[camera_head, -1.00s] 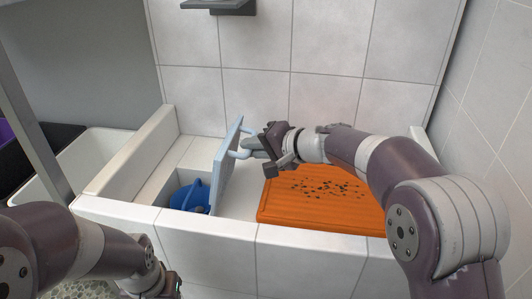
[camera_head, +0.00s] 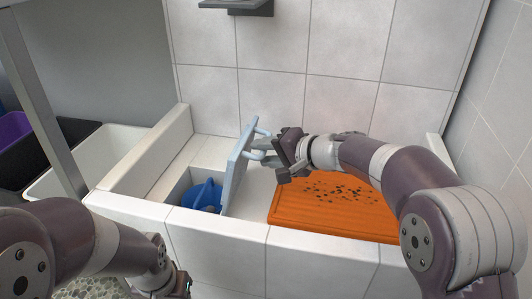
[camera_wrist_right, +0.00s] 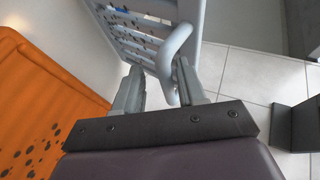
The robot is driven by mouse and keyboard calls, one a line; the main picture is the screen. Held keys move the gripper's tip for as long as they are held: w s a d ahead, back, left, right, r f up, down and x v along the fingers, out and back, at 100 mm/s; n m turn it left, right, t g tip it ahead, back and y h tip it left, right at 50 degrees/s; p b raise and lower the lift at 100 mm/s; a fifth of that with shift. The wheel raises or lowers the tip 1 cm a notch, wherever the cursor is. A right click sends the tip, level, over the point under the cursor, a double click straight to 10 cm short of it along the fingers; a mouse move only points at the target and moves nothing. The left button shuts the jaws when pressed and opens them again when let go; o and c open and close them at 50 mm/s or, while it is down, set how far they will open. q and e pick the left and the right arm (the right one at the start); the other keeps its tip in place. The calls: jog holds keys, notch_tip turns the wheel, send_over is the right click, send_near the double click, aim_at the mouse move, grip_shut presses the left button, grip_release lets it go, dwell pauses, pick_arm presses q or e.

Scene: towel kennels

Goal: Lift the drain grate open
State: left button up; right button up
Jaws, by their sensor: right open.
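The drain grate (camera_head: 238,165) is a light blue panel with a loop handle (camera_head: 262,132). It stands steeply raised, leaning a little right, at the right edge of the drain opening in the tiled trough. In the right wrist view the slotted grate (camera_wrist_right: 140,32) is at the top, with its handle (camera_wrist_right: 177,50) reaching down between my fingers. My right gripper (camera_head: 266,147) is open at the handle; it also shows in the wrist view (camera_wrist_right: 158,85), its right finger close to or touching the loop. My left gripper (camera_head: 180,285) is low at the bottom edge, its fingers mostly hidden.
A blue bucket-like object (camera_head: 203,194) sits in the opening left of the grate. An orange board (camera_head: 300,215) with dark specks lies to the right. A tiled wall (camera_head: 330,45) with a grey shelf (camera_head: 236,6) stands behind. White and dark bins (camera_head: 62,140) are at left.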

jog(key=p+v, duration=0.6)
jog(key=v, duration=0.6)
jog(key=shift+s+d, duration=0.2)
jog(key=s+d+r+n+g+h+p, duration=0.3)
jog(key=s+d+r+h+p, duration=0.15)
jog(key=s+p, duration=0.6)
jog(key=s+d+r+n+g+h+p, duration=0.3)
jog(key=s+h+p, duration=0.4)
jog(key=p, duration=0.7)
notch_tip(320, 180, up, 35)
jog(key=d+y+p, duration=0.1)
jog(key=p, duration=3.4)
jog(key=shift+s+d+r+g, duration=0.2)
jog(key=shift+s+r+g, duration=0.1)
jog(key=shift+s, duration=0.15)
